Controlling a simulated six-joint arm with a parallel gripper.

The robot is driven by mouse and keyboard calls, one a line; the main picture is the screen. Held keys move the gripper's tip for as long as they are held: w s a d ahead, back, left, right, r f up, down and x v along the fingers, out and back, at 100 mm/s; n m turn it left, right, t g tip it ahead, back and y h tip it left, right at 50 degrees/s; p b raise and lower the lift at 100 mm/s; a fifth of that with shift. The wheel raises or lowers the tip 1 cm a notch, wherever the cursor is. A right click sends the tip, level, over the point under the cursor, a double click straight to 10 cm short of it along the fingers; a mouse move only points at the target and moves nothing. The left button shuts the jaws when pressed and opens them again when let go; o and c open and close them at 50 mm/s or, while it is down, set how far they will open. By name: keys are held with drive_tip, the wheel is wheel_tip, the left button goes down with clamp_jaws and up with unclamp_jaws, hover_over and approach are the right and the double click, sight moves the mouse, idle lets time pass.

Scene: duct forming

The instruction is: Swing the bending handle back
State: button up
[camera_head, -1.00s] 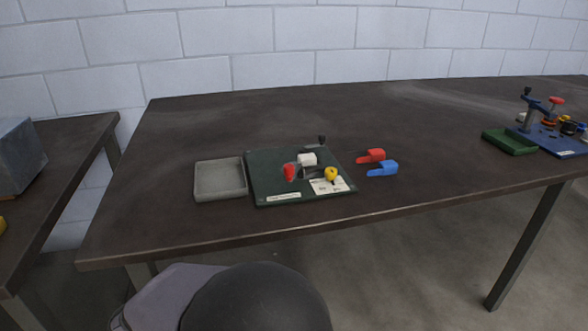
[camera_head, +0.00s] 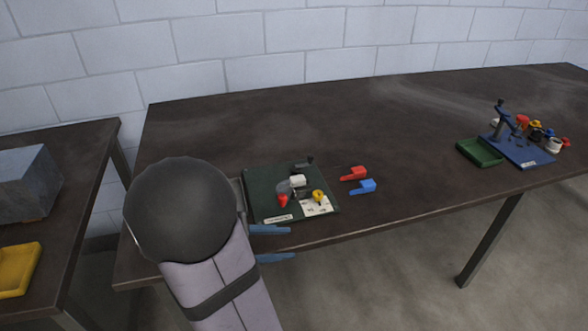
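A dark green board (camera_head: 258,192) lies on the table and carries a small bending fixture. On it are a white block (camera_head: 298,181), a red part (camera_head: 283,200), a yellow knob (camera_head: 318,196) and a black-knobbed lever (camera_head: 305,163) at the back right. Which of these is the bending handle is too small to tell. My gripper (camera_head: 275,244) shows two blue fingers, apart, with nothing seen between them. It is at the table's front edge, in front of the board, and appears apart from the fixture. My dark round wrist hides most of the grey tray left of the board.
A red piece (camera_head: 354,174) and a blue piece (camera_head: 362,187) lie right of the board. A green tray (camera_head: 480,153) and a blue board (camera_head: 520,153) with another fixture stand far right. A side table holds a grey box (camera_head: 27,182) and yellow tray (camera_head: 18,270).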

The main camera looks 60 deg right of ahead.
sight(279, 200)
drive_tip(key=d+r, duration=0.1)
drive_tip(key=w+r+n+h, duration=0.1)
drive_tip(key=w+d+r+h, duration=0.1)
drive_tip(key=shift+w+d+r+n+p, duration=0.15)
drive_tip(key=shift+d+r+n+p, duration=0.15)
drive_tip(key=shift+n+p, duration=0.1)
drive_tip(key=shift+w+d+n+t+h+b, duration=0.15)
drive_tip(key=shift+w+d+n+h+b, duration=0.2)
drive_tip(key=shift+w+d+n+h, duration=0.25)
drive_tip(key=shift+w+d+n+t+h+b, duration=0.15)
drive_tip(key=shift+w+d+n+h+b, duration=0.2)
drive_tip(key=shift+w, duration=0.3)
drive_tip(key=w+d+n+h+b, duration=0.1)
drive_tip(key=w+d+f+n+h+b, duration=0.1)
drive_tip(key=n+b, duration=0.1)
drive_tip(key=shift+w+d+f, duration=0.1)
drive_tip(key=shift+d+f, duration=0.15)
drive_tip(key=shift+w+d+f+n+g+h+b, duration=0.2)
drive_tip(key=shift+d+n+g+h+b, duration=0.3)
drive_tip(key=shift+n, duration=0.55)
drive_tip(key=shift+d, duration=0.1)
drive_tip(key=shift+s+d, duration=0.1)
drive_tip(key=shift+p+x, duration=0.5)
drive_tip(key=shift+x, duration=3.05)
clamp_jaws()
